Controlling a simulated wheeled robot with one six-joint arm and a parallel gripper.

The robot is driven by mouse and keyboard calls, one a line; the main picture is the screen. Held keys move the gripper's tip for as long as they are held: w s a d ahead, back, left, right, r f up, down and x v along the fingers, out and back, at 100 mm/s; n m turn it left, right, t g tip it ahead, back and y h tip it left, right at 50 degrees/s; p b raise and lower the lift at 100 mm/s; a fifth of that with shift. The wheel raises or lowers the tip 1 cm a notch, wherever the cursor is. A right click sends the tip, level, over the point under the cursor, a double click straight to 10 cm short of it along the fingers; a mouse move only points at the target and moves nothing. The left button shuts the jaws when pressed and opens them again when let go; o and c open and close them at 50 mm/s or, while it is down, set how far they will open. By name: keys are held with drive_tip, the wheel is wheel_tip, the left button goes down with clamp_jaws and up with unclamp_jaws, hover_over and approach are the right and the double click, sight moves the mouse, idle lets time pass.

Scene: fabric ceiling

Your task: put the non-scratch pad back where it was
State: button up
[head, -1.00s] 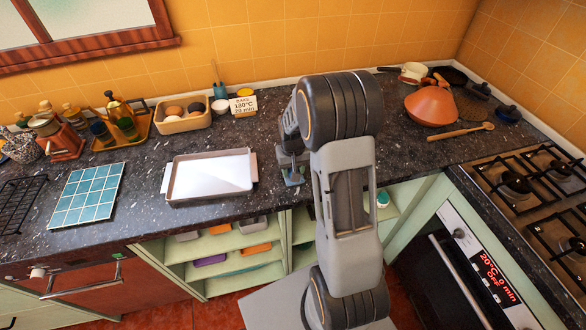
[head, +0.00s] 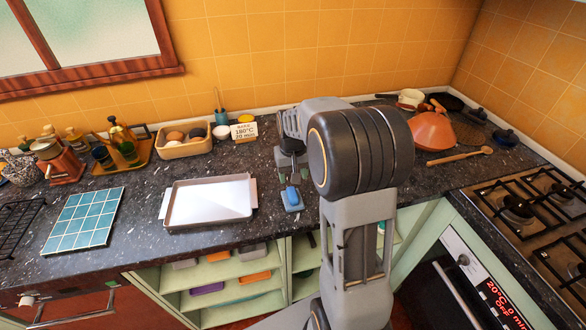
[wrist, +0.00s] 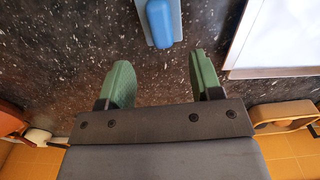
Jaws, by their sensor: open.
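A small blue pad (head: 292,195) lies on a flat grey-blue base (head: 294,207) on the dark speckled counter, right of the baking tray. I take it for the non-scratch pad, though no label is readable. In the wrist view the blue pad (wrist: 159,22) shows at the top edge, partly cut off, on its base (wrist: 176,20). My gripper (head: 291,177) is just behind the pad in the head view. In the wrist view the green fingers of my gripper (wrist: 160,75) are spread, with nothing between them. The pad lies beyond the fingertips, apart from them.
A baking tray (head: 172,208) with a white sheet lies left of the pad. A teal tiled board (head: 83,219) is farther left. A tagine (head: 432,131) and wooden spoon are right.

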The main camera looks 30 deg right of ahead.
drive_tip(key=s+a+r+t, duration=0.1)
drive_tip(key=s+a+r, duration=0.1)
drive_tip(key=s, duration=0.3)
drive_tip(key=s+a+r+n+t, duration=0.1)
drive_tip(key=s+a+r+t, duration=0.1)
drive_tip(key=s+a+r, duration=0.1)
drive_tip(key=s+a+r+n+t, duration=0.1)
drive_tip(key=s+a+r, duration=0.2)
drive_tip(key=s, duration=0.5)
drive_tip(key=shift+a+r, duration=0.2)
drive_tip(key=shift+a, duration=0.45)
